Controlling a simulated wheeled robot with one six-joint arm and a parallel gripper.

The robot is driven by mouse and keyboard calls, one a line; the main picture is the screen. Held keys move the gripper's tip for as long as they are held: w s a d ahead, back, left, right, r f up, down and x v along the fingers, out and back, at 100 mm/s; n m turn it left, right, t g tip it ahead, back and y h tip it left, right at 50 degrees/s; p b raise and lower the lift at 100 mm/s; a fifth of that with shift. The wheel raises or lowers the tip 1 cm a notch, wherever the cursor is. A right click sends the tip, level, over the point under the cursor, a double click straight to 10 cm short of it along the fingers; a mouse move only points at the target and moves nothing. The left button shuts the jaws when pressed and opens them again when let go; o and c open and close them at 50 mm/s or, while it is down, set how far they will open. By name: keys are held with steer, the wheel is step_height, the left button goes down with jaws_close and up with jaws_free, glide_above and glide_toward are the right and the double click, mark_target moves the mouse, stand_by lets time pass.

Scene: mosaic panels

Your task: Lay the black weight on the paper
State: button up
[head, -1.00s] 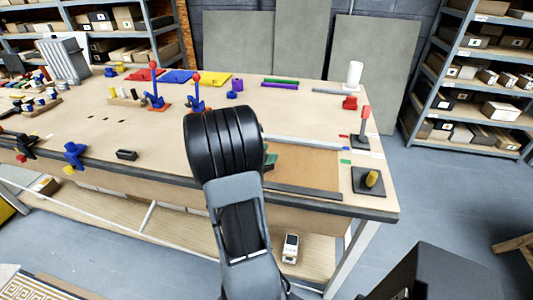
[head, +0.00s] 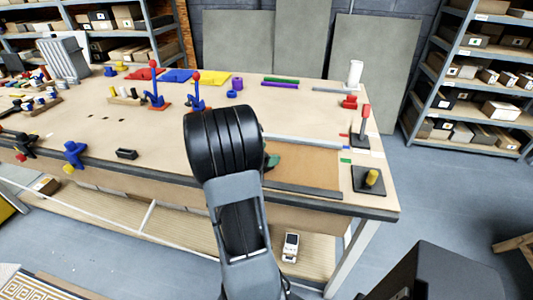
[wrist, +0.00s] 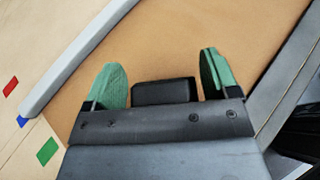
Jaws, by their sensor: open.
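The brown paper (wrist: 220,35) lies in a framed area at the front right of the bench; it also shows in the head view (head: 310,170). The black weight (wrist: 165,92) is a small dark block in the wrist view, between my gripper's green fingers, with gaps on both sides. It appears over the paper; I cannot tell whether it touches it. My gripper (wrist: 162,70) is open. In the head view my arm hides the weight and most of the gripper; only a bit of green finger shows.
A grey bar (wrist: 75,60) borders the paper. A black base with a yellow knob (head: 371,179) and a red-handled lever (head: 363,125) stand to the right. A small black tray (head: 126,154) sits left of my arm. The bench middle is mostly clear.

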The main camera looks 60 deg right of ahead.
steer(key=shift+w+a+r, duration=0.1)
steer(key=shift+r, duration=0.15)
steer(key=v, duration=1.1)
steer(key=shift+w+a+r, duration=0.1)
steer(key=shift+w+a, duration=0.1)
steer(key=shift+a, duration=0.15)
steer(key=a+m+t+y, duration=0.5)
steer(key=a+m+y, duration=0.1)
steer(key=a, duration=0.9)
steer(key=s+a+f+m+t+y, duration=0.1)
steer(key=a+m+t+y, duration=0.3)
steer(key=a, duration=1)
steer(key=m+y, duration=0.2)
steer(key=shift+s+a+m+t, duration=0.2)
steer(key=shift+a+m+t, duration=0.1)
steer(key=shift+a+t, duration=0.1)
steer(key=shift+d+f, duration=0.1)
steer(key=shift+f, duration=0.05)
